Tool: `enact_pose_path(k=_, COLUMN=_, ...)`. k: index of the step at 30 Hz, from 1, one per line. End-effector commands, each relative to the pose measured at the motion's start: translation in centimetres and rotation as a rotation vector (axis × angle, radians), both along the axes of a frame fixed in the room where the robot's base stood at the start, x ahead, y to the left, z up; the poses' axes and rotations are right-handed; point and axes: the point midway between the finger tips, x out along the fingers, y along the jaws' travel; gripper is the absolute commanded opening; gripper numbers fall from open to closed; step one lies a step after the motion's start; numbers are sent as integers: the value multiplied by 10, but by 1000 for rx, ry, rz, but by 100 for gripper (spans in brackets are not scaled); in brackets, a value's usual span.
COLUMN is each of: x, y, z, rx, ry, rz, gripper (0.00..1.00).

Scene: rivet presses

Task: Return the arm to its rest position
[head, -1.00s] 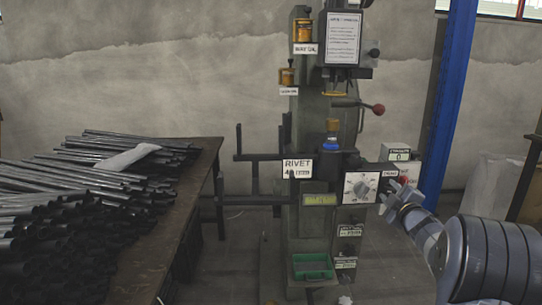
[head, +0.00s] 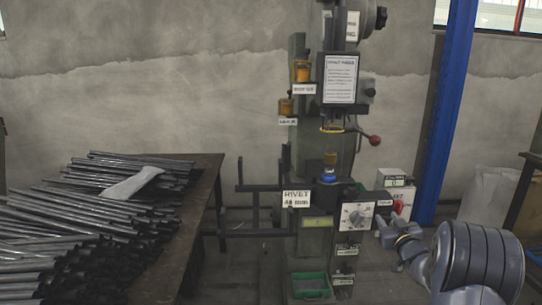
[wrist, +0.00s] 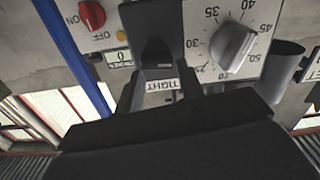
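My arm reaches in from the lower right of the head view. A red ON/OFF knob (wrist: 92,15) and a counter reading 0 (wrist: 118,57) are at upper left.
A table (head: 190,225) piled with dark metal tubes (head: 60,225) stands at left. A green bin (head: 310,285) sits low on the press. A blue post (head: 445,110) rises behind at right.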

Motion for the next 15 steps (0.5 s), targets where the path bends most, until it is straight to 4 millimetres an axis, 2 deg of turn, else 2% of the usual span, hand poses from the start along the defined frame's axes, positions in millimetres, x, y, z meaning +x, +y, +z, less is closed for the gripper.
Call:
enact_pose_path(k=6, x=0, y=-2, z=2, rx=152, ry=7, rz=0, gripper=36)
enact_pose_path(k=9, x=-10, y=-3, z=0, rx=146, ry=6, rz=-1, gripper=36)
enact_pose_path(k=15, x=-16, y=-3, z=0, rx=144, ry=6, rz=-1, gripper=36)
